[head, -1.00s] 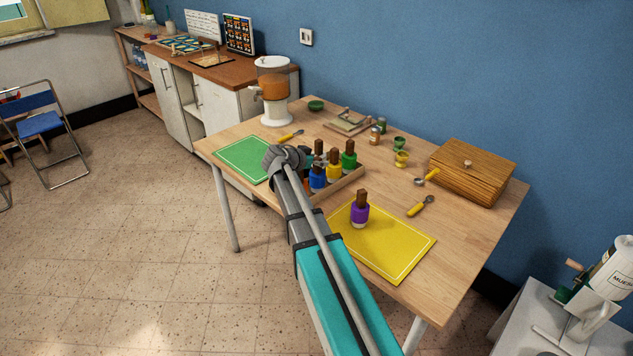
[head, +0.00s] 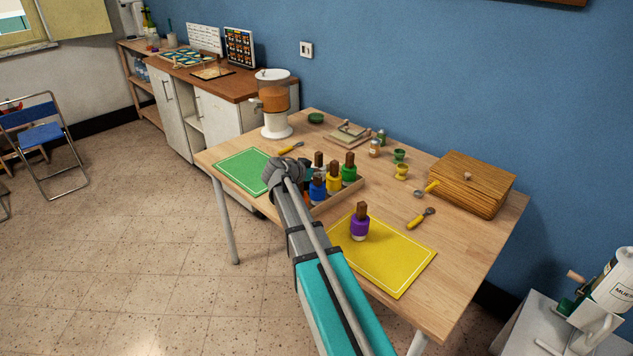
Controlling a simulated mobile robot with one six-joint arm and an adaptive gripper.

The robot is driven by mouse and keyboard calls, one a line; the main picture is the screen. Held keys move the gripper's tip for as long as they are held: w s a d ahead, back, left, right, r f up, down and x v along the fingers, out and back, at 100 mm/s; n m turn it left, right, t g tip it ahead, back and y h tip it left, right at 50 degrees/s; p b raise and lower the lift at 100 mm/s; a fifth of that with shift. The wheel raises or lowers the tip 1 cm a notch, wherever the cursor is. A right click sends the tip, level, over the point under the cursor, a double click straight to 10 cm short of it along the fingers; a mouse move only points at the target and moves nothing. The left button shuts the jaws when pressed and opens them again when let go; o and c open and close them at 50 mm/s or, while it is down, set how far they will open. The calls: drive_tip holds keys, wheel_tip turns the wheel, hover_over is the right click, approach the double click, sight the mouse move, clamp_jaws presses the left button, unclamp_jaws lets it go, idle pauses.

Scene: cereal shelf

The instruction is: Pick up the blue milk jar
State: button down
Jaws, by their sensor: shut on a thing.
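The blue milk jar (head: 317,191) stands upright in the wooden tray (head: 345,199) on the table, among other coloured jars with brown tops. My gripper (head: 310,173) reaches in from the left at the tray and is shut on the blue milk jar near its top. My wrist and the neighbouring jars hide most of the fingers, and I see no clear gap under the jar.
A yellow jar (head: 334,181) and a green jar (head: 349,173) stand close beside it. A purple jar (head: 360,228) stands on the yellow mat (head: 398,262). A green mat (head: 242,170) lies left, a wooden box (head: 472,184) right and a dispenser (head: 274,105) at the back.

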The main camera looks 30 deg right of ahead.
drive_tip(key=shift+r, duration=0.1)
wheel_tip(320, 180, up, 10)
drive_tip(key=p, duration=1)
idle(0.8)
